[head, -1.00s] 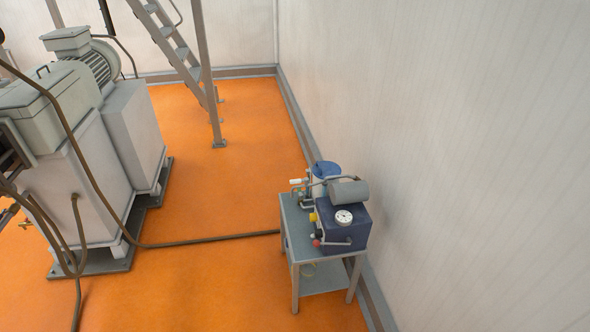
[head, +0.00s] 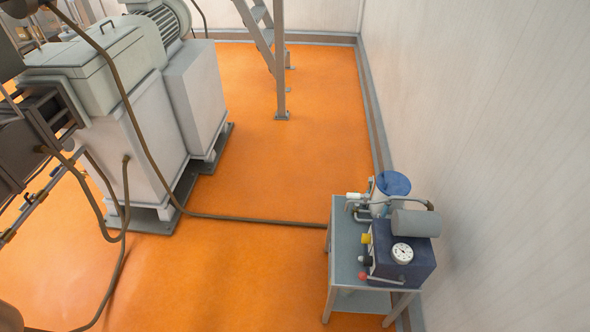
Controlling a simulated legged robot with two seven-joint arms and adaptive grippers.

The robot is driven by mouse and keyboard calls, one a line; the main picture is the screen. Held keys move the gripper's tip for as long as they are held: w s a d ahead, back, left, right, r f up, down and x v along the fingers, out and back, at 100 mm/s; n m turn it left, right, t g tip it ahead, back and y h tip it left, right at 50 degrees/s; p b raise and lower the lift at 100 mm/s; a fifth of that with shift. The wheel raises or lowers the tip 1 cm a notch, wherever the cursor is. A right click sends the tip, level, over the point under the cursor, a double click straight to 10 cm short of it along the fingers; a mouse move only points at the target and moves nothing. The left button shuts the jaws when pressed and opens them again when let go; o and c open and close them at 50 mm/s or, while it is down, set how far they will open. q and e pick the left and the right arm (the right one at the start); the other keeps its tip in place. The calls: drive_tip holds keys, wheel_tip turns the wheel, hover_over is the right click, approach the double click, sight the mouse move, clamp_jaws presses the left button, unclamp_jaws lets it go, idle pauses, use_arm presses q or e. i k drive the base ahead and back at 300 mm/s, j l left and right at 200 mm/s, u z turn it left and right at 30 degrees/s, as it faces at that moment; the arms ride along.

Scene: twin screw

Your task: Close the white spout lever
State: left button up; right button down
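A small white handle (head: 353,196) shows at the back left of a small grey table on the right. It looks like the white spout lever, but it is too small to tell its position. It sits on metal pipework beside a blue-topped container (head: 391,184). Neither of my grippers can be made out in the head view.
The grey table (head: 345,240) stands near the right wall and carries a dark blue box (head: 402,262) with a gauge and a grey cylinder (head: 416,223). A large grey machine (head: 135,130) stands at left. A brown hose (head: 250,219) crosses the orange floor between them.

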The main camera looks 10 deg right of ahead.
sight(366, 197)
drive_tip(key=i+j+u, duration=0.15)
drive_tip(key=i+u, duration=0.65)
drive_tip(key=i, duration=0.15)
drive_tip(key=i+j+z, duration=0.15)
drive_tip(key=i+z, duration=0.15)
drive_tip(key=i+j+z, duration=0.3)
drive_tip(key=i, duration=0.2)
drive_tip(key=i+z, duration=0.2)
drive_tip(key=z, duration=0.2)
drive_tip(key=i+j+z, duration=0.15)
drive_tip(key=z, duration=0.3)
drive_tip(key=i+j+z, duration=0.15)
drive_tip(key=z, duration=0.25)
drive_tip(key=i+j+z, duration=0.15)
drive_tip(key=z, duration=0.25)
drive_tip(key=i+j+z, duration=0.1)
drive_tip(key=j+z, duration=0.15)
drive_tip(key=z, duration=0.15)
drive_tip(key=i+j+z, duration=0.2)
drive_tip(key=z, duration=0.2)
drive_tip(key=i+j+z, duration=0.15)
drive_tip(key=j+z, duration=0.25)
drive_tip(key=i+j+z, duration=0.1)
drive_tip(key=j+z, duration=0.7)
